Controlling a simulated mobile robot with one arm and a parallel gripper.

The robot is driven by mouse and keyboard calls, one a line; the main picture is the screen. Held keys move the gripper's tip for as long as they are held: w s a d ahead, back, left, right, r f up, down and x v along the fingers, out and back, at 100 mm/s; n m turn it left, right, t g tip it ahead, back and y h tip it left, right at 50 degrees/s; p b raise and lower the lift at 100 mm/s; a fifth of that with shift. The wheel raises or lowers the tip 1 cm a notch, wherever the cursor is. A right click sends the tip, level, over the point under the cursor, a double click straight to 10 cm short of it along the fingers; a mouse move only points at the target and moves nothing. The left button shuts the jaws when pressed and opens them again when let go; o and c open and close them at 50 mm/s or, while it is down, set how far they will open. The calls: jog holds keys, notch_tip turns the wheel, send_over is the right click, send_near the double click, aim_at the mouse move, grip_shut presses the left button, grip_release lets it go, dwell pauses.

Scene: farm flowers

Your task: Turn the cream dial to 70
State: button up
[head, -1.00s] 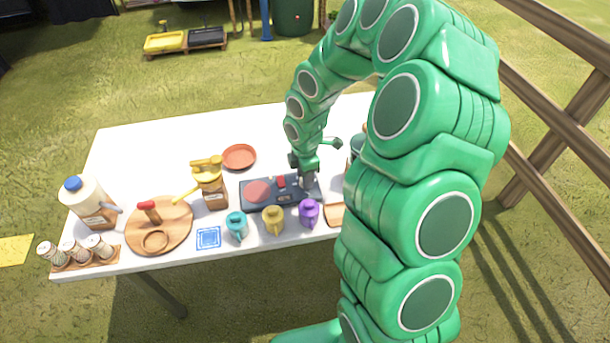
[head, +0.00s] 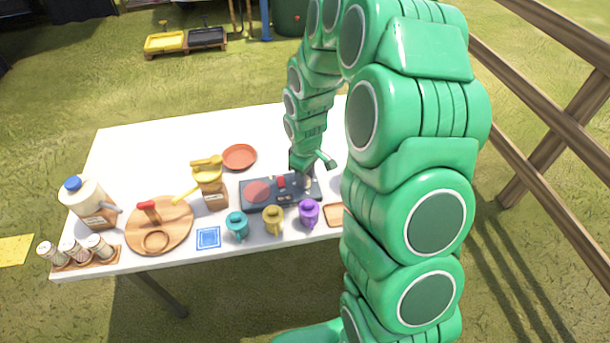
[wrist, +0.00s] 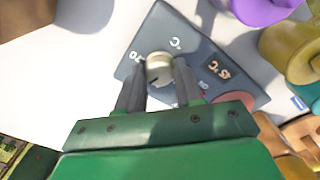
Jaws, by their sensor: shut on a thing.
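The cream dial (wrist: 160,68) sits on the dark grey control panel (wrist: 200,50) in the wrist view. My gripper (wrist: 160,82) has its two fingers on either side of the dial and is shut on it. A dark pointer mark shows on the dial's near side. The panel bears "70" at the left, a "°C" mark and a small display that seems to read 45°C.
A purple mug (head: 309,212), a yellow mug (head: 273,220) and a teal mug (head: 237,226) stand in front of the panel. A red plate (head: 239,157) lies behind it. A grinder (head: 211,185) stands to its left. The table's back (head: 170,145) is clear.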

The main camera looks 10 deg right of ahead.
jog(key=m, duration=0.5)
jog(key=shift+m, duration=0.3)
jog(key=m, duration=0.5)
jog(key=shift+m, duration=0.3)
jog(key=o, duration=1)
jog(key=shift+o, duration=0.2)
jog(key=shift+r, duration=3.9)
jog(key=shift+s+r, duration=0.1)
